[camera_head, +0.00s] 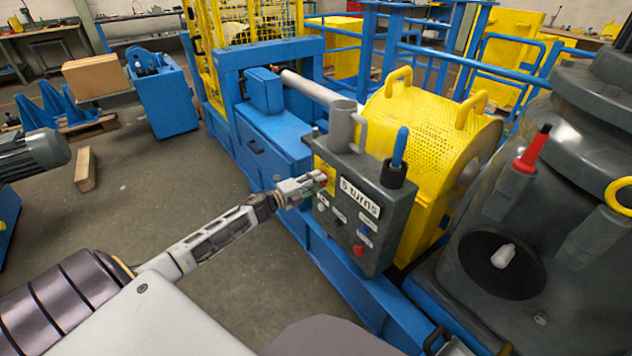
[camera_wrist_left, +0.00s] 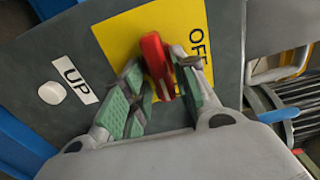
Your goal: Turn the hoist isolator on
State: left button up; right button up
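The hoist isolator is a red handle (camera_wrist_left: 155,58) on a yellow plate (camera_wrist_left: 125,32) marked OFF, in the left wrist view. The handle lies beside the word OFF; no ON mark shows. My left gripper (camera_wrist_left: 158,72) has one finger on each side of the handle, with the tips appearing to press against it. In the head view the left gripper (camera_head: 322,179) is at the upper left of the grey control panel (camera_head: 375,205), mostly covering the isolator. My right gripper is not in view.
The panel also bears a "5 turns" plate (camera_head: 360,197), a red button (camera_head: 359,250) and, in the wrist view, a white button (camera_wrist_left: 52,92) beside an UP label. A blue-topped lever (camera_head: 400,147) and yellow perforated guard (camera_head: 425,120) stand behind. A large grey machine (camera_head: 540,200) is right.

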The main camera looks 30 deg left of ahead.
pick_arm(q)
jog(key=shift+o, duration=0.4)
jog(key=shift+s, duration=0.1)
jog(key=shift+s+a, duration=0.1)
jog(key=v, duration=1.1)
jog(key=shift+s, duration=0.3)
dwell(0.5)
dwell(0.4)
